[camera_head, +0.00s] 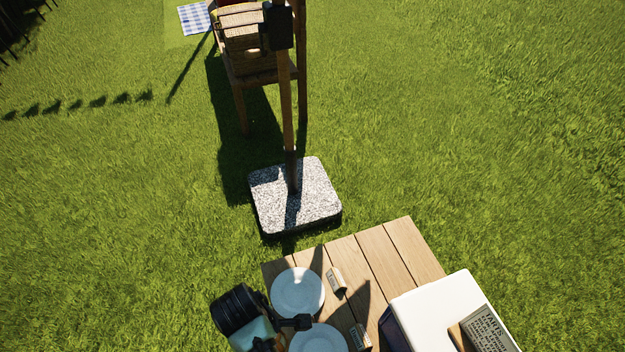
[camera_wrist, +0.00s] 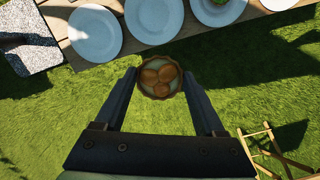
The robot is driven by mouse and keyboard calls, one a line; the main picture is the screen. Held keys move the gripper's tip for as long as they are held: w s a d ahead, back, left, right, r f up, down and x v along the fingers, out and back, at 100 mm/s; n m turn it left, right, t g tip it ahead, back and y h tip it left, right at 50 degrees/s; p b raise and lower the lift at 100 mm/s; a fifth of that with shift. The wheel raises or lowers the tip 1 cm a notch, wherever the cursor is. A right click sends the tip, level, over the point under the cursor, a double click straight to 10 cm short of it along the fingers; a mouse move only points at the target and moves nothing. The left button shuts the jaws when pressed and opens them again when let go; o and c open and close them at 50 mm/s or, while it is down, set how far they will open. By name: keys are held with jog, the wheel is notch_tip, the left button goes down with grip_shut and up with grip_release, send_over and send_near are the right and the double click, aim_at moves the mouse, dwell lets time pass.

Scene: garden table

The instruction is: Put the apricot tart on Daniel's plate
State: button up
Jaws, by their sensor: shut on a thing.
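The apricot tart (camera_wrist: 158,77) is a small round brown crust with several orange apricot pieces on it. My gripper (camera_wrist: 160,84) is shut on it, one finger on each side, and holds it in the air. In the wrist view the tart shows against the grass, just below the middle plate (camera_wrist: 154,22). The tart is not distinguishable in the head view.
The wooden table (camera_head: 405,250) carries a white-topped box (camera_head: 440,297) with a lettered sign (camera_head: 486,330) at the right. A speckled stone block (camera_head: 295,196) with a post stands on the grass beyond. Another plate (camera_wrist: 96,33) lies left in the wrist view.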

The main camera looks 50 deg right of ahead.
jog(key=s+d+f+n+b, duration=0.2)
jog(key=f+b, duration=0.2)
jog(key=f, duration=0.4)
jog(key=s+d+f+n+b, duration=0.2)
jog(key=f+b, duration=0.3)
jog(key=f, duration=0.3)
jog(key=s+d+f+n+b, duration=0.2)
jog(key=d+f+b, duration=0.1)
jog(key=f, duration=0.4)
jog(key=shift+d+f+t+h+b, duration=0.1)
jog(key=shift+f+t+h+b, duration=0.25)
jog(key=shift+b, duration=0.5)
jog(key=shift+f, duration=0.15)
jog(key=o, duration=1.3)
jog(key=shift+s, duration=0.1)
jog(key=shift+o, duration=0.2)
notch_tip(320, 180, up, 12)
jog(key=a+p, duration=0.1)
jog(key=p, duration=0.3)
jog(key=shift+w+a, duration=0.2)
jog(key=shift+w, duration=0.1)
